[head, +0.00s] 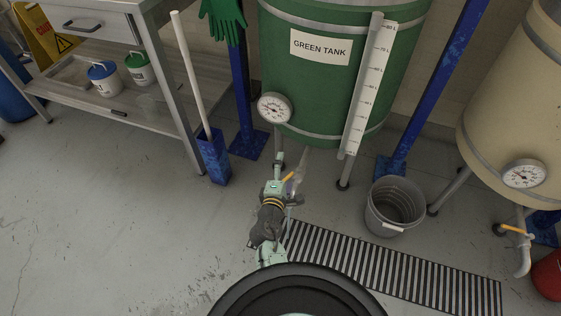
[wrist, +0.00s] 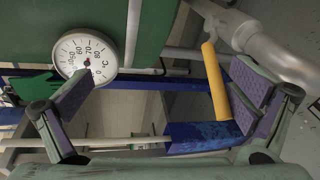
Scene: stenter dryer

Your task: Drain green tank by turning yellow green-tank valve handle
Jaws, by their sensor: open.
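The green tank (head: 340,75) stands at the top centre of the head view, labelled GREEN TANK, with a dial gauge on its lower left. Its yellow valve handle (head: 290,177) shows under the tank, partly hidden by my arm. In the wrist view the yellow handle (wrist: 215,80) slants between my fingers, close to the right finger, beside the grey drain pipe (wrist: 275,50). My gripper (wrist: 165,85) is open, with a finger on each side of the handle. I cannot tell whether the right finger touches it. The dial gauge (wrist: 86,58) lies beyond the left finger.
A grey bucket (head: 380,222) and a slatted floor drain (head: 400,273) lie right of my arm. A cream tank (head: 515,90) with its own orange-yellow handle (head: 513,229) stands at the right. A workbench (head: 130,112) stands left; the floor at lower left is clear.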

